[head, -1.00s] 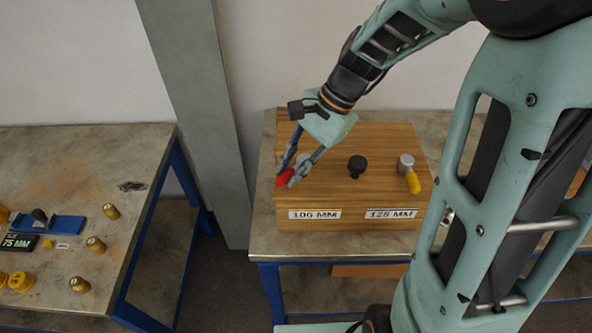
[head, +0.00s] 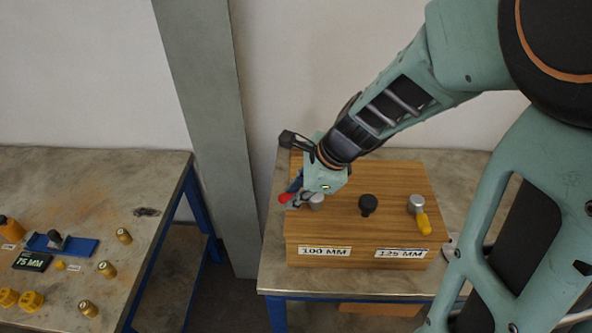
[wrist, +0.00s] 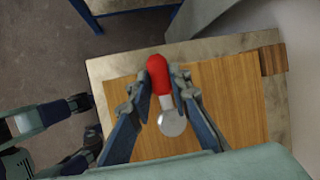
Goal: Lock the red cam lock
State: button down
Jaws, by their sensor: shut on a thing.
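The red cam lock has a red handle (head: 285,198) and a round silver hub (head: 317,203) on top of the wooden box, at its left side. The handle points left from the hub in the head view. My gripper (head: 294,200) is down at the handle from above and shut on it. In the wrist view, my gripper (wrist: 161,88) has a finger on each side of the red handle (wrist: 158,72). The silver hub (wrist: 172,123) lies between the fingers, nearer the wrist. In the head view the fingers partly hide the handle.
The wooden box (head: 350,232) also carries a black knob (head: 368,204) and a yellow-handled cam lock (head: 422,220). Labels read 100 MM (head: 325,252) and 125 MM (head: 401,254). A second table (head: 150,255) with brass fittings stands left, beyond a grey post (head: 207,130).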

jog(key=shift+w+m, duration=0.25)
jog(key=shift+m, duration=0.05)
jog(key=c, duration=1.8)
grip_release()
jog(key=shift+o, duration=0.2)
jog(key=shift+s, duration=0.15)
